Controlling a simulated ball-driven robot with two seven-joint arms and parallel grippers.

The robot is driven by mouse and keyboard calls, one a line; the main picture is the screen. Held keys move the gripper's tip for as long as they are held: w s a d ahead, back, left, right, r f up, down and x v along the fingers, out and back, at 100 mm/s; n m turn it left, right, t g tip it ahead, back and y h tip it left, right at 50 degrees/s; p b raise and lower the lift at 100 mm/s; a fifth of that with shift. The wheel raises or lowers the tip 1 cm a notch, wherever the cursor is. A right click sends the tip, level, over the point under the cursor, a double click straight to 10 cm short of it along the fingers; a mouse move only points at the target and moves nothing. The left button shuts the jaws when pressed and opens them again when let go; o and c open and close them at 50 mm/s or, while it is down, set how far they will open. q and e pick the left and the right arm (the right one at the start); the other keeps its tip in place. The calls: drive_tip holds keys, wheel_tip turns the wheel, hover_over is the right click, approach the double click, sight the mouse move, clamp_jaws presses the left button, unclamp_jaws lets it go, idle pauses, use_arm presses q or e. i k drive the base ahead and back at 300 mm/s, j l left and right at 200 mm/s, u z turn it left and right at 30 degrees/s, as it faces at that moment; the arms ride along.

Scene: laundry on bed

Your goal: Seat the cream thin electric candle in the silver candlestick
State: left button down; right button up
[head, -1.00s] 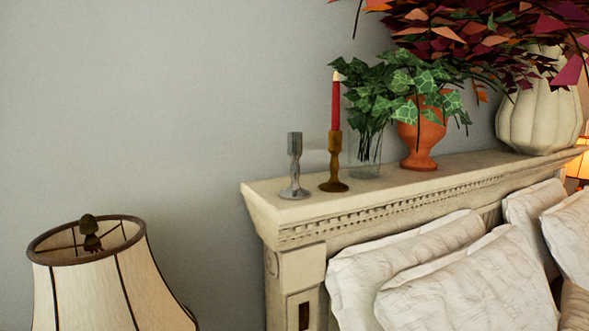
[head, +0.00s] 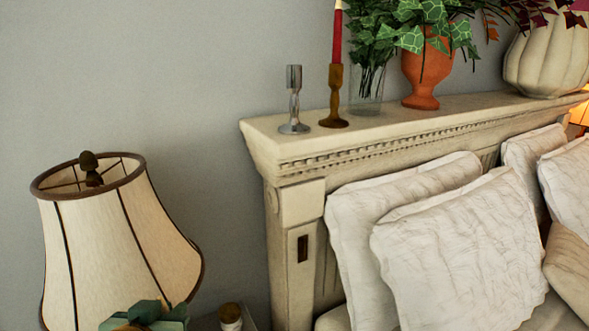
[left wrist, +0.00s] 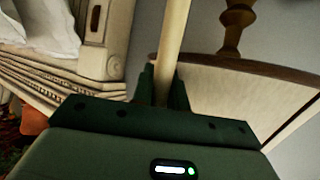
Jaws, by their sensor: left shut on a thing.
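The silver candlestick (head: 294,100) stands upright and empty near the left end of the headboard's top ledge in the head view. The cream thin electric candle (left wrist: 173,40) shows in the left wrist view as a pale rod running up out of the frame. My left gripper (left wrist: 164,85) is shut on it, with the dark fingers on either side. The candle's far end is cut off. My right gripper is in no view.
A brass candlestick (head: 335,100) with a red candle (head: 337,35) stands just right of the silver one. A glass vase (head: 366,88) and an orange urn (head: 426,70) follow. A lamp's shade (head: 120,240) stands left of the headboard (head: 300,150); wall space between is clear.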

sight(294, 83)
drive_tip(key=z, duration=0.4)
drive_tip(key=i+j+z, duration=0.1)
drive_tip(key=z, duration=0.25)
drive_tip(key=j+z, duration=0.2)
drive_tip(key=z, duration=0.2)
drive_tip(key=i+j+z, duration=0.1)
drive_tip(key=z, duration=0.25)
